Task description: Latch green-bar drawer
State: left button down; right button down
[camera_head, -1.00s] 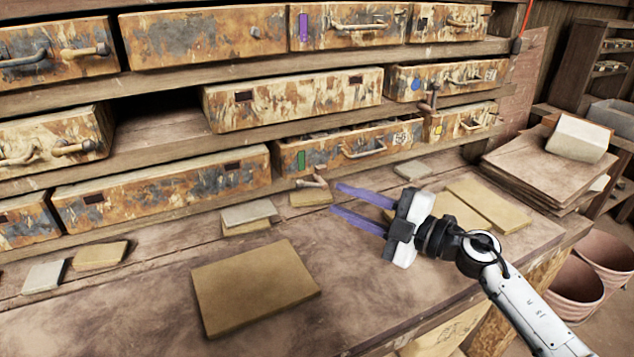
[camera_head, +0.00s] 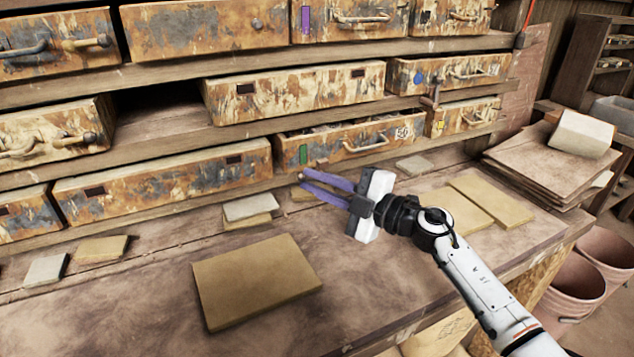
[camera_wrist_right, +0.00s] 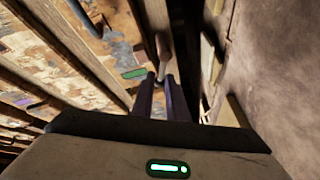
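The green-bar drawer (camera_head: 345,143) is in the lower row of the rack, a weathered rust-and-cream front with a green bar (camera_head: 303,154) at its left and a bar handle (camera_head: 365,146). A dark strip of its inside shows above the front. A wooden latch handle (camera_wrist_right: 162,46) sits just below its left end. My right gripper (camera_head: 303,180) is at this handle, its two purple fingers close together. In the right wrist view the fingers (camera_wrist_right: 160,84) lie on both sides of the handle's thin end and look shut on it. My left gripper is not in view.
A large tan tile (camera_head: 255,280) lies on the bench in front, with smaller tiles (camera_head: 250,207) near the rack. More flat tiles (camera_head: 490,202) lie right of my gripper. A stack of boards (camera_head: 550,160) stands at the right. The front bench is partly clear.

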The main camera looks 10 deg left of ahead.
jog(key=shift+w+d+r+m+t+y+b, duration=0.15)
jog(key=shift+m+t+y, duration=0.1)
jog(key=shift+m, duration=0.45)
jog(key=shift+d+r+m+t+y+b, duration=0.1)
jog(key=shift+r+m+t+y, duration=0.1)
jog(key=shift+m, duration=0.5)
jog(key=shift+w+d+r+m+t+y+b, duration=0.15)
jog(key=shift+m+t+y, duration=0.1)
jog(key=shift+m, duration=0.45)
jog(key=c, duration=1.9)
grip_release()
jog(key=v, duration=1)
jog(key=shift+s, duration=0.15)
jog(key=shift+d+f, duration=0.1)
